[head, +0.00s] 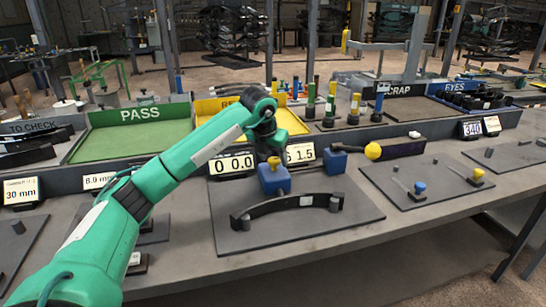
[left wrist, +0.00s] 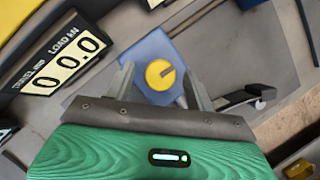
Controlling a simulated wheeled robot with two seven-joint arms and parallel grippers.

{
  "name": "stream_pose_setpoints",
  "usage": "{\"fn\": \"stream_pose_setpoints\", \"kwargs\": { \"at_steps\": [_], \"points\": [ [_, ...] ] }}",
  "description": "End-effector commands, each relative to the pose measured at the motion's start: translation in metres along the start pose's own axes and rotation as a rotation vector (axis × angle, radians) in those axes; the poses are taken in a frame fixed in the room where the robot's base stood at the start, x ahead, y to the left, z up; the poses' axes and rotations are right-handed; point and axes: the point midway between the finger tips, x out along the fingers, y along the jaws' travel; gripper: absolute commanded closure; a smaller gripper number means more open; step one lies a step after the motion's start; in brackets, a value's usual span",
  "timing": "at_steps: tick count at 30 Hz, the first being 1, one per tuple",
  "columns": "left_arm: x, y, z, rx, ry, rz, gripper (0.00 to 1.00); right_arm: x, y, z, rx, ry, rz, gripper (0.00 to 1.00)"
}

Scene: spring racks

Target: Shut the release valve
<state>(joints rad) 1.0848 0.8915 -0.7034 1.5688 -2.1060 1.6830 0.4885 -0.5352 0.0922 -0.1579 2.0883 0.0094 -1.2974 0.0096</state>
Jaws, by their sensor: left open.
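A blue block (head: 275,181) with a yellow knob on top stands on a dark plate at the middle of the bench. In the left wrist view the blue block (left wrist: 146,52) carries a round yellow knob (left wrist: 160,74) with a dark slot line in it, which I take as the release valve. My left gripper (head: 272,160) is right above it, pointing down. In the left wrist view the open fingers (left wrist: 158,85) stand on either side of the knob, apart from it. I cannot tell how high they are above it. My right gripper is in neither view.
Behind are number displays (head: 233,164), a second blue block (head: 335,160) and a black bar with a yellow ball (head: 373,151). The green PASS tray (head: 130,138) is at the back left.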

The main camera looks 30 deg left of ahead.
Motion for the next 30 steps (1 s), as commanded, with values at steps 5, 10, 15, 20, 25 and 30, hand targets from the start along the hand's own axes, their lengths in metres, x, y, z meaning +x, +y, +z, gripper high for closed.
{"fn": "stream_pose_setpoints", "kwargs": {
  "at_steps": [5,10,15,20,25,30],
  "points": [
    [0.0016,-0.0001,0.0001,0.0,0.0,0.0,0.45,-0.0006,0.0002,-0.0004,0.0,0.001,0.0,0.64],
    [0.0015,-0.0001,0.0001,0.0,0.0,0.0,0.57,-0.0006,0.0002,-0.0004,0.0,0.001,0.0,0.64],
    [0.0013,-0.0001,0.0001,0.0,0.0,-0.001,0.89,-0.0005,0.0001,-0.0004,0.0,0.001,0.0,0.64],
    [0.0011,0.0001,0.0002,0.004,0.0,-0.002,0.89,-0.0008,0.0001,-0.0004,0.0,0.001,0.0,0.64],
    [0.0006,0.0004,0.0006,0.035,-0.001,-0.016,0.89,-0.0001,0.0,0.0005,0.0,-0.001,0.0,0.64],
    [-0.0002,0.0017,0.0012,0.114,-0.001,-0.048,0.89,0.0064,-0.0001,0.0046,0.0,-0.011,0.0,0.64]
  ]
}}
